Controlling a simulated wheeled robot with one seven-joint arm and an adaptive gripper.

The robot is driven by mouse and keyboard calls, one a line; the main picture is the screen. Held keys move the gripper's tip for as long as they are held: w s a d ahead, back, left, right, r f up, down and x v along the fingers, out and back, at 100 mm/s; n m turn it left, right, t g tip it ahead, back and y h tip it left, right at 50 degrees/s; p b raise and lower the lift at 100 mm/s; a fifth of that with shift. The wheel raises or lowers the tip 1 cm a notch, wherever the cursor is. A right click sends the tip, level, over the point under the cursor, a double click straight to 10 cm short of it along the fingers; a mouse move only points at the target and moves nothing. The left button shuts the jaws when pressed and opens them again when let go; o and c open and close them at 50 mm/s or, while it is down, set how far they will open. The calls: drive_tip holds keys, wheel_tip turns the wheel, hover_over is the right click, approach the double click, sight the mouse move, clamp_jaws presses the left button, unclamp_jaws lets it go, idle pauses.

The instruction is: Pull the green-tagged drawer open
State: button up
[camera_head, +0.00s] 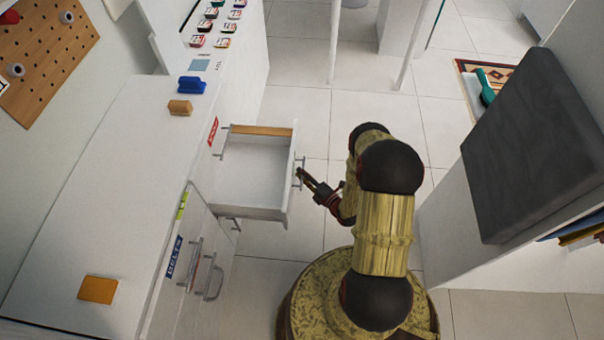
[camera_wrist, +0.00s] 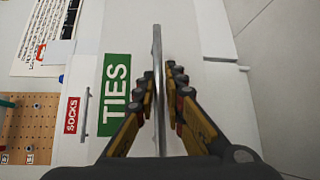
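The green-tagged drawer (camera_head: 250,189) stands pulled out from the white cabinet in the head view, and its inside looks empty. Its front faces my arm, so its tag is hidden there. In the wrist view the green "TIES" tag (camera_wrist: 115,95) is on the white drawer front, left of the metal bar handle (camera_wrist: 156,50). My gripper (camera_head: 301,174) is at the handle on the drawer front. In the wrist view its fingers (camera_wrist: 162,80) are close together on both sides of the bar and look shut on it.
A red "SOCKS" tag (camera_head: 212,131) and a blue "BELTS" tag (camera_head: 174,257) mark other drawers of the cabinet. A white unit with a dark grey slab (camera_head: 535,145) stands to the right. Tiled floor (camera_head: 330,120) is clear beyond the drawer.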

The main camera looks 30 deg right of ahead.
drive_tip(key=o, duration=0.4)
drive_tip(key=shift+c, duration=0.2)
drive_tip(key=s+d+r, duration=0.1)
drive_tip(key=s, duration=1)
drive_tip(key=shift+s+d+r, duration=0.35)
